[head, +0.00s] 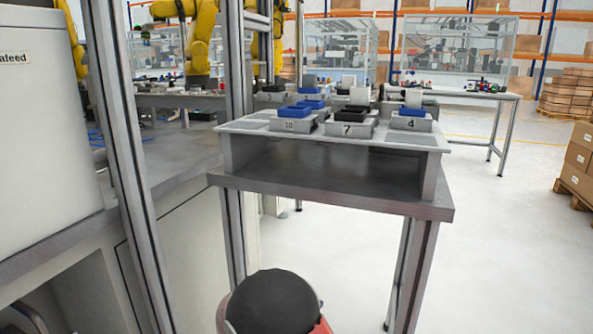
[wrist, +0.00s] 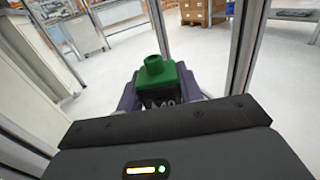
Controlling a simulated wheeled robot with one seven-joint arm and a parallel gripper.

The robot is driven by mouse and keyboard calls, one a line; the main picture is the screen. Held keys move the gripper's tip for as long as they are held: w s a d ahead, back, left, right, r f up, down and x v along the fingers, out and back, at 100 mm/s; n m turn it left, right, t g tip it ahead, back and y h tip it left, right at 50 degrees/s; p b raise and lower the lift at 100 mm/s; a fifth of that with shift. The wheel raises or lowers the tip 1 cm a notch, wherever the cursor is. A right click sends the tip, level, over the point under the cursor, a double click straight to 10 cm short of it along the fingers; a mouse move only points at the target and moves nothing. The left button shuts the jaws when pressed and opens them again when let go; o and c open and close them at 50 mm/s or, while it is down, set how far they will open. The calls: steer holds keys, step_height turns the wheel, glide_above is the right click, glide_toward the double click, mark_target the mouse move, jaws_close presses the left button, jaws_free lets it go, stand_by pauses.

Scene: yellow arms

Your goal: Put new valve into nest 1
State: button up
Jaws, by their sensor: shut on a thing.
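The valve (wrist: 155,77) in the wrist view has a green block top with a short round neck and a darker body with pale markings that I cannot read surely. My gripper (wrist: 160,98) is shut on it, one dark purple finger on each side. The gripper and valve do not show in the head view. There, numbered grey nests stand on a raised grey stand: nest 10 (head: 289,127), nest 7 (head: 347,131) and nest 4 (head: 411,125) in front. Smaller nests stand behind, partly hidden; I cannot make out a number 1.
Blue, black and white parts sit in or by the nests. The stand rests on a grey table (head: 330,194). A metal post (head: 236,60) rises left of it, and a white cabinet (head: 45,130) is further left. Open floor (head: 500,230) lies right, with boxes (head: 578,160) at the edge.

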steer(key=s+d+f+g+h, duration=0.1)
steer(key=s+d+f, duration=0.2)
steer(key=d+f, duration=1)
step_height(320, 180, up, 12)
steer(key=w+n+t+y, duration=0.1)
steer(key=n+t+y, duration=0.4)
steer(key=y, duration=0.3)
steer(key=shift+w+f+n+t+y, duration=0.25)
steer(key=shift+w+n+t+y, duration=0.05)
steer(key=shift+w+n+y, duration=0.1)
